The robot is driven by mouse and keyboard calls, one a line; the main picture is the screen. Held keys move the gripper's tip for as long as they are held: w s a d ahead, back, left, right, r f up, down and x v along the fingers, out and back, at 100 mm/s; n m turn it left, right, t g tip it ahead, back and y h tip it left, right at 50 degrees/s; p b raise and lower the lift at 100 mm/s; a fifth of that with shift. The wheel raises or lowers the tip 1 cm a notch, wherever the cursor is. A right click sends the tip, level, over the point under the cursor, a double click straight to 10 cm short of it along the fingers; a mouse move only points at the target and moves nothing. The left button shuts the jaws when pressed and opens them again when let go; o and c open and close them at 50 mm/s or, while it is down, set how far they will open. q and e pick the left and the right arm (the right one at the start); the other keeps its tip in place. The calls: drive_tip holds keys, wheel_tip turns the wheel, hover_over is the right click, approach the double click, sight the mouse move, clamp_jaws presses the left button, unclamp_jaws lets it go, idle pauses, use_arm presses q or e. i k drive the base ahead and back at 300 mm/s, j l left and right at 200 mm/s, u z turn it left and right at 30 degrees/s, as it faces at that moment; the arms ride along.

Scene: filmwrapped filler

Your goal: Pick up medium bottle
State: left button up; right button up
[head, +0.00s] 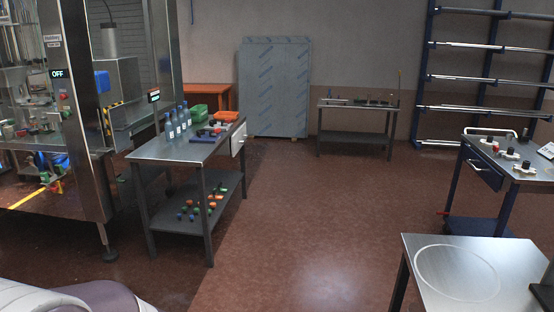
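Several clear bottles with blue caps and pale labels (175,124) stand upright in a close row on the left-middle metal table (165,152), near its back left edge. They look alike at this distance, and I cannot tell which one is the medium bottle. Neither of my grippers is in view.
The same table carries a green bin (200,113), an orange bin (226,116) and a blue tray (206,134). Colored pieces lie on its lower shelf. A glass-fronted machine (88,130) stands left. A metal table (460,272) is front right. The middle floor (300,210) is clear.

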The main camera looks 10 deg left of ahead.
sight(181, 116)
drive_tip(key=i, duration=3.2)
drive_tip(key=i+u, duration=0.2)
drive_tip(key=i, duration=0.2)
drive_tip(key=i+l+u, duration=0.1)
drive_tip(key=i+u, duration=0.15)
drive_tip(key=i, duration=0.15)
drive_tip(key=i+l+u, duration=0.2)
drive_tip(key=i, duration=0.25)
drive_tip(key=i+l+u, duration=0.2)
drive_tip(key=i, duration=0.15)
drive_tip(key=i+l+u, duration=0.7)
drive_tip(key=u, duration=0.2)
drive_tip(key=i+l+u, duration=0.15)
drive_tip(key=l+u, duration=0.15)
drive_tip(key=l, duration=0.15)
drive_tip(key=i+l+u, duration=0.15)
drive_tip(key=l+u, duration=0.45)
drive_tip(key=l, duration=0.25)
drive_tip(key=i+l+u, duration=0.1)
drive_tip(key=l+u, duration=0.2)
drive_tip(key=l, duration=0.15)
